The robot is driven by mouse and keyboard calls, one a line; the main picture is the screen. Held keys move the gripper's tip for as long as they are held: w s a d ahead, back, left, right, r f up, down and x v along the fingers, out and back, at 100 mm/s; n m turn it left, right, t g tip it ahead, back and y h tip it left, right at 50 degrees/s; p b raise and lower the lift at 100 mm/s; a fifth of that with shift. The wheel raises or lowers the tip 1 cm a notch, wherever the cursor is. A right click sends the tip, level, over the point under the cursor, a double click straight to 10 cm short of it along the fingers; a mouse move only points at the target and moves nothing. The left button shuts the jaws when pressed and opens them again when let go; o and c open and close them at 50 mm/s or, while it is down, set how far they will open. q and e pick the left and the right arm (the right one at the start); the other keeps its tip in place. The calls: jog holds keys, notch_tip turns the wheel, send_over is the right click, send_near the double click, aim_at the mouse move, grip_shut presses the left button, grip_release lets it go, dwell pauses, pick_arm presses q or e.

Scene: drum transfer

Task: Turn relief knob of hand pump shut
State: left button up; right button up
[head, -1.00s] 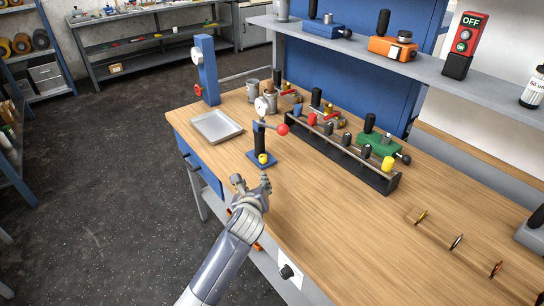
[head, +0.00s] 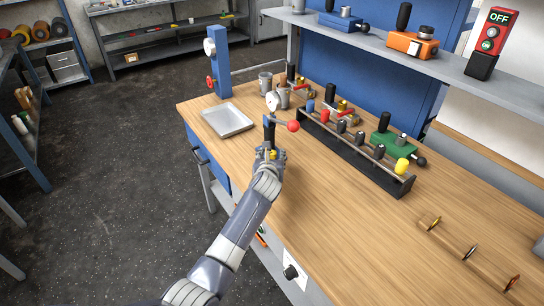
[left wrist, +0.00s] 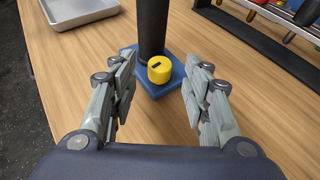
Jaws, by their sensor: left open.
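The hand pump (head: 269,128) stands on the bench, with a dark upright column, a gauge on top and a lever ending in a red ball. In the left wrist view its blue base plate (left wrist: 174,86) carries the yellow relief knob (left wrist: 160,70), with a dark slot mark on its top. My left gripper (head: 269,153) is at the pump's near side. In the left wrist view its open fingers (left wrist: 160,92) stand either side of the knob's line, apart from it, with the knob a little beyond the tips. My right gripper is not in view.
A metal tray (head: 227,120) lies left of the pump. A black rack (head: 355,152) of several coloured-handled tools stands to its right, with a green device (head: 394,143) behind. A blue post (head: 216,62) rises at the far left corner.

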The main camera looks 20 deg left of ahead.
aim_at(272, 155)
pick_arm(q)
jog(key=shift+b+x, duration=0.35)
jog(key=shift+x, duration=1.15)
